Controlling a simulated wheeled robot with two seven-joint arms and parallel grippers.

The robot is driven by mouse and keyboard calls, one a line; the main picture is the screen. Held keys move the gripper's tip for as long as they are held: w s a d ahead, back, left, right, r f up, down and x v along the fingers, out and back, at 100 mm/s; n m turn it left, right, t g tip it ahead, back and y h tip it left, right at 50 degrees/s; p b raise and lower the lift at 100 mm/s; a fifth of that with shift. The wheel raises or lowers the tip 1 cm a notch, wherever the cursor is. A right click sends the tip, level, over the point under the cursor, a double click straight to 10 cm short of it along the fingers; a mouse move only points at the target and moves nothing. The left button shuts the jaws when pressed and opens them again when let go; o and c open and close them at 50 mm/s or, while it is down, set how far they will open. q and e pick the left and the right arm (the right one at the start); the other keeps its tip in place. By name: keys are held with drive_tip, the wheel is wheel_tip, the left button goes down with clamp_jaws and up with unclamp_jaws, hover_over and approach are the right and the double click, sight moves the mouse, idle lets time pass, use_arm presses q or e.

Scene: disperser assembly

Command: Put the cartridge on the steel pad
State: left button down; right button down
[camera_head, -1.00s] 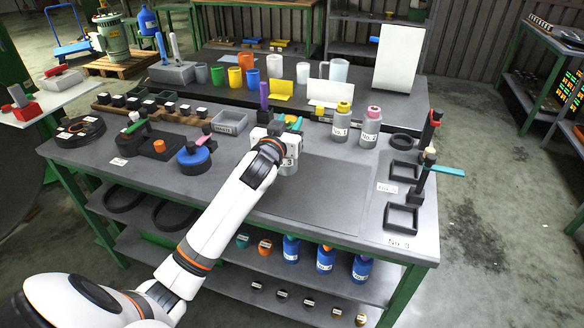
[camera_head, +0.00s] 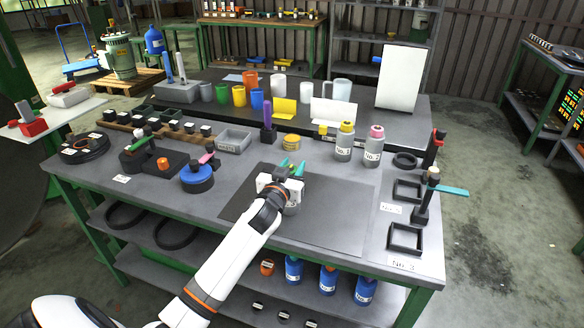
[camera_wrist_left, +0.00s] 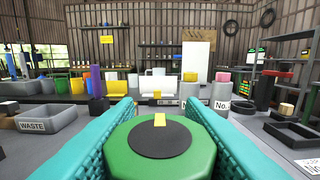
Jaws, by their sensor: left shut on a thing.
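The cartridge, a green many-sided body (camera_wrist_left: 185,165) with a black disc and a yellow mark on top, sits between the teal fingers in the left wrist view. My left gripper (camera_head: 291,168) is shut on it. In the head view the gripper is over the dark grey rectangular steel pad (camera_head: 335,215) on the front of the bench. The cartridge is mostly hidden there by the gripper and wrist, and I cannot tell whether it touches the pad. My right gripper is not in view.
Bottles No. 1 (camera_head: 344,143) and No. 2 (camera_head: 373,147) stand behind right. Black square frames (camera_head: 405,238) lie to the right. The pad's right part is bare.

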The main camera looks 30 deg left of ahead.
use_arm(q)
drive_tip(key=c, duration=1.2)
unclamp_jaws()
drive_tip(key=shift+f, duration=0.1)
drive_tip(key=shift+c, duration=0.2)
drive_tip(key=o, duration=0.3)
drive_tip(key=shift+r, duration=0.3)
drive_tip(key=shift+s+d+f, duration=0.1)
drive_tip(key=shift+s+f, duration=0.1)
drive_tip(key=shift+s, duration=0.15)
drive_tip(key=b+v, duration=0.1)
drive_tip(key=v, duration=1)
drive_tip(key=shift+s+d+r, duration=0.1)
drive_tip(key=shift+s, duration=0.1)
